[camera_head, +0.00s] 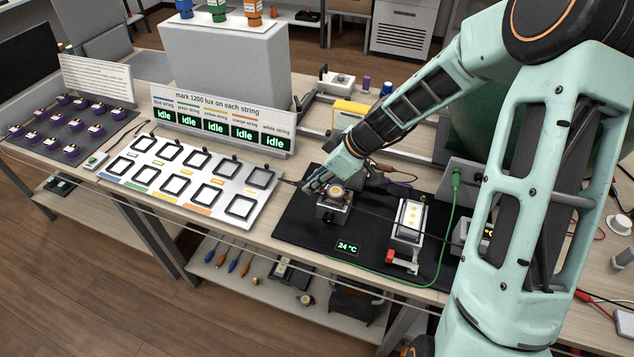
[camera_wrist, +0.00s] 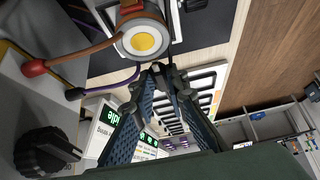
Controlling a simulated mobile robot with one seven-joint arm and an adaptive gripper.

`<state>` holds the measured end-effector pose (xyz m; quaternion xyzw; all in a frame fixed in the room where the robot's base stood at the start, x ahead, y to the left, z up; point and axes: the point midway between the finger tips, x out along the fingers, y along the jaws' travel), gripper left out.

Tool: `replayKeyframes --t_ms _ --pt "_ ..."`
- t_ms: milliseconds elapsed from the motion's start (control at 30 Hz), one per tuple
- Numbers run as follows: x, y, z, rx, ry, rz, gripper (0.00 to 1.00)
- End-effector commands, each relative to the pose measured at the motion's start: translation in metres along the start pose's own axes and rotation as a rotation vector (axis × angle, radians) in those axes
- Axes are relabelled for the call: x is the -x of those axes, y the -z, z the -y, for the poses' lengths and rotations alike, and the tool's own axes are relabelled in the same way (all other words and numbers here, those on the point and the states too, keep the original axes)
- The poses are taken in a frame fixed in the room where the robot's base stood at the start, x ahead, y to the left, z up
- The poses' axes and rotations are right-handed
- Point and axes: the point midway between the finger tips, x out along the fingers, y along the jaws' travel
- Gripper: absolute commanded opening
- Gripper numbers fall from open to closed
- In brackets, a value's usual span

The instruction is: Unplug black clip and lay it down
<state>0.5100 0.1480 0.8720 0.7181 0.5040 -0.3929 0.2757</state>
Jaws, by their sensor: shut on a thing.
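My gripper (camera_head: 314,186) is low over the black mat (camera_head: 291,234), just left of a small grey holder (camera_head: 333,213) bearing a round LED with a yellow centre (camera_head: 337,190). In the wrist view my fingertips (camera_wrist: 164,70) are close together beside the LED (camera_wrist: 143,41). They are shut on a thin dark piece, apparently the black clip (camera_wrist: 173,80), mostly hidden by the fingers. A purple lead (camera_wrist: 115,83) runs from a black plug (camera_wrist: 75,94) on a grey unit towards the fingertips. The clip looks apart from the LED, though its far end is unclear.
A white board with square black frames (camera_head: 186,177) lies left of the mat. Behind it stands a sign with several "idle" displays (camera_head: 222,120). A white lamp panel (camera_head: 409,222) and a green cable (camera_head: 444,250) are on the right. The mat's front left is bare.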

Motion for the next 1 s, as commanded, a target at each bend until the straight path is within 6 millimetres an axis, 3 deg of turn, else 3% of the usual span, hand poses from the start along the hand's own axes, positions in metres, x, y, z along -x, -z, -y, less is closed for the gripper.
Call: replayKeyframes --t_ms 1000 --pt "-0.012 0.017 0.0 0.0 -0.001 -0.001 0.0"
